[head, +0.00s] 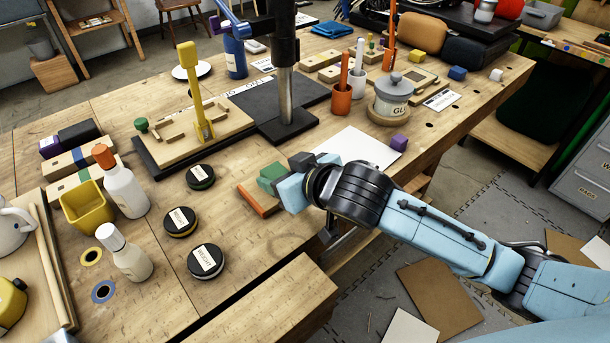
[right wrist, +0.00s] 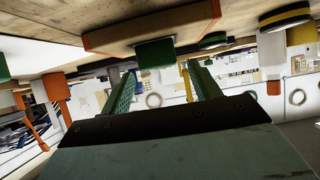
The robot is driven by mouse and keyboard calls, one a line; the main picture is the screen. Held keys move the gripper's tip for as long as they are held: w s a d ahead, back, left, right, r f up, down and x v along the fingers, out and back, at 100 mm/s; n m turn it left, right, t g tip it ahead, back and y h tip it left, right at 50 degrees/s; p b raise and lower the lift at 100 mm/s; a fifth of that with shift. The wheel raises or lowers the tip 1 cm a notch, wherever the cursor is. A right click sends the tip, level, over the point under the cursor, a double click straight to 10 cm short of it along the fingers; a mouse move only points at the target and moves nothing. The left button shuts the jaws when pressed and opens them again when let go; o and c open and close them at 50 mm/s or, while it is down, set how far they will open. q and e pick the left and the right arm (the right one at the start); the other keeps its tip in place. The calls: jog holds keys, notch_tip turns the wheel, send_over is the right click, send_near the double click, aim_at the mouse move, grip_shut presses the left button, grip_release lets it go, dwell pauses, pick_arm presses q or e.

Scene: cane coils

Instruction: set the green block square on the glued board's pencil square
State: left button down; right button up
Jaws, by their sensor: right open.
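The green block (head: 269,173) sits on the glued board (head: 258,202), an orange-edged board near the table's front edge. In the right wrist view, which is upside down, the green block (right wrist: 155,53) stands on the board (right wrist: 110,42), near its orange edge. My right gripper (head: 289,168) is beside the block, on its right in the head view. Its two green fingers (right wrist: 163,75) are apart, with the block in line with the gap. I cannot tell whether the block is between the tips. The pencil square cannot be made out.
White paper (head: 345,150) and a purple block (head: 398,143) lie behind my right wrist. Round dark tins (head: 200,176) stand left of the board. A black stand (head: 287,118) and an orange cup (head: 341,98) are farther back. Bare tabletop lies in front of the board.

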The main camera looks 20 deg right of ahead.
jog(key=p+v, duration=0.1)
jog(key=v, duration=0.5)
jog(key=shift+s+r, duration=0.15)
jog(key=shift+s, duration=0.05)
pick_arm(q)
jog(key=d+r+p, duration=0.3)
jog(key=d+r, duration=0.1)
jog(key=shift+d+r+h, duration=0.15)
jog(key=shift+d+h, duration=0.25)
pick_arm(e)
jog(key=shift+v, duration=1.9)
